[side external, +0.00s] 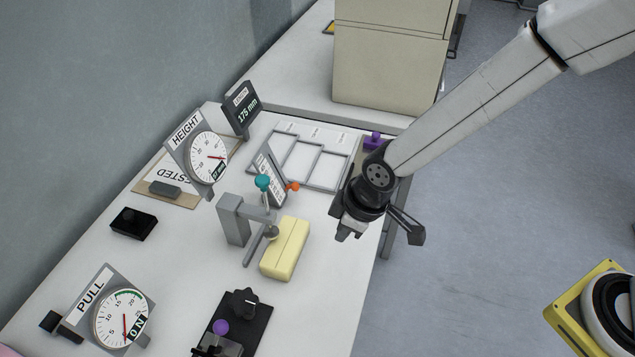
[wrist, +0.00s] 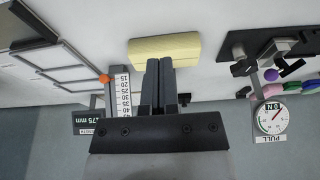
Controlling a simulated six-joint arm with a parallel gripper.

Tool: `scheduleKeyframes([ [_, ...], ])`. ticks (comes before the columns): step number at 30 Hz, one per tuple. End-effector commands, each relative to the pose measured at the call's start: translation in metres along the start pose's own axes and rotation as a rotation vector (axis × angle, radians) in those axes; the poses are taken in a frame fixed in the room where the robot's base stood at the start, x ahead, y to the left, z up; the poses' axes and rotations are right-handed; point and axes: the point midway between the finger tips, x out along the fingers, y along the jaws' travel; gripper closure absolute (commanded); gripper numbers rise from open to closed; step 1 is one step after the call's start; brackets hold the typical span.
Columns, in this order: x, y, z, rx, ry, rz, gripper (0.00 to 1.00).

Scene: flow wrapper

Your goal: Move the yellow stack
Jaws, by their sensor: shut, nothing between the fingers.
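The yellow stack (side external: 284,251) is a pale yellow block with a seam along its top. In the side view it lies on the white table beside a grey post-and-arm gauge (side external: 235,220), whose round foot is close to its upper left end. It also shows in the wrist view (wrist: 166,46), just beyond my fingers. My gripper (side external: 349,233) is to the right of the stack in the side view, near the table's right edge, and apart from it. In the wrist view my gripper (wrist: 160,64) has its two dark fingers together with nothing between them.
A tilted scale plate with an orange knob (side external: 292,186) stands behind the stack. A grey-lined tray (side external: 318,172) lies further back. HEIGHT (side external: 208,157) and PULL (side external: 122,319) dials stand at left. A black fixture with a purple knob (side external: 221,327) is in front.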

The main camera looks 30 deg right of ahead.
Motion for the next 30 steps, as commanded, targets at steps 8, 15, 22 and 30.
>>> scheduleKeyframes([
  [8, 0.004, 0.000, 0.000, -0.001, -0.001, 0.000, 1.00],
  [15, 0.019, 0.000, 0.000, 0.000, -0.003, -0.001, 1.00],
  [22, 0.042, 0.000, 0.000, 0.000, -0.003, -0.001, 1.00],
  [30, 0.070, 0.000, 0.000, -0.001, -0.004, -0.001, 1.00],
])
